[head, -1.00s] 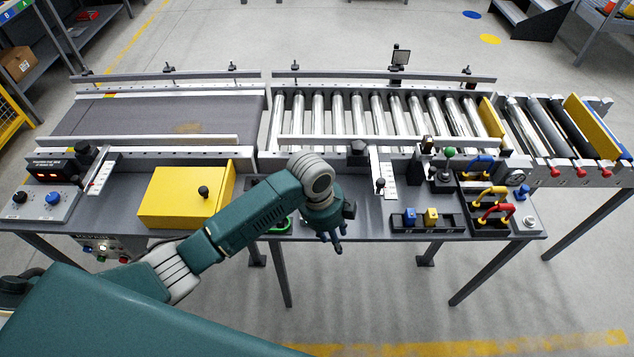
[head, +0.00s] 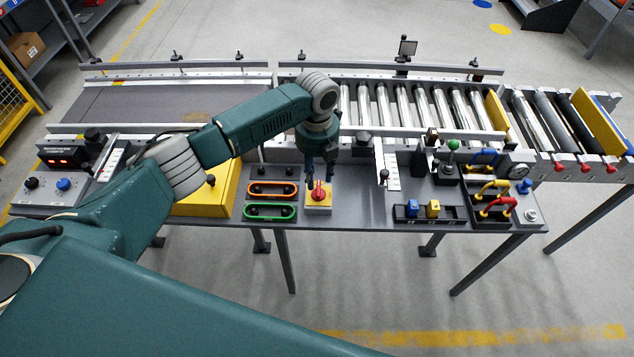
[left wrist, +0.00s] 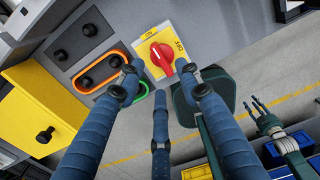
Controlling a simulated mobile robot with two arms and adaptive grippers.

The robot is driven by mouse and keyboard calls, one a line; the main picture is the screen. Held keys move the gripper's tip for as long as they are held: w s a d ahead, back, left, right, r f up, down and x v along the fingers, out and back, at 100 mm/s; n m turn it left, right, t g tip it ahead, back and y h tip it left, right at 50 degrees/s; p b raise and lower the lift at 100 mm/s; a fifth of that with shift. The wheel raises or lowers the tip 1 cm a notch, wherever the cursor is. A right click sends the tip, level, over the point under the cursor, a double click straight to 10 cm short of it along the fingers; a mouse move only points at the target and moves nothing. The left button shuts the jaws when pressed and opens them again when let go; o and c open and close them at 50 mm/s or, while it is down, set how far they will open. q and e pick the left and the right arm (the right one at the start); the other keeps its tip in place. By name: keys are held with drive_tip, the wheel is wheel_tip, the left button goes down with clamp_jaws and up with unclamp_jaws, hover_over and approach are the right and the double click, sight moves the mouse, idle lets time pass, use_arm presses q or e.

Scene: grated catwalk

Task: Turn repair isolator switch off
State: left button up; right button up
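The repair isolator switch (head: 318,193) is a red rotary knob on a yellow plate, near the table's front edge. In the left wrist view its red knob (left wrist: 162,58) is unobstructed, with ON and OFF lettering on the plate; the handle's long axis lies roughly in line with the ON label. My left gripper (head: 320,172) is just above and behind the knob in the head view, pointing down. Its blue fingers (left wrist: 160,88) are spread apart and empty, not visibly touching the knob. My right gripper (left wrist: 262,108) shows only in the left wrist view, fingers spread, away from the table.
Orange-ringed (head: 272,189) and green-ringed (head: 270,211) button panels sit left of the switch, beside a yellow box (head: 205,199). A slider (head: 385,175) and colored padlocks (head: 495,190) are to the right. The tabletop just right of the switch is clear. Rollers (head: 420,108) run behind.

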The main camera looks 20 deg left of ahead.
sight(319, 191)
use_arm(q)
drive_tip(key=shift+f, duration=2.6)
clamp_jaws()
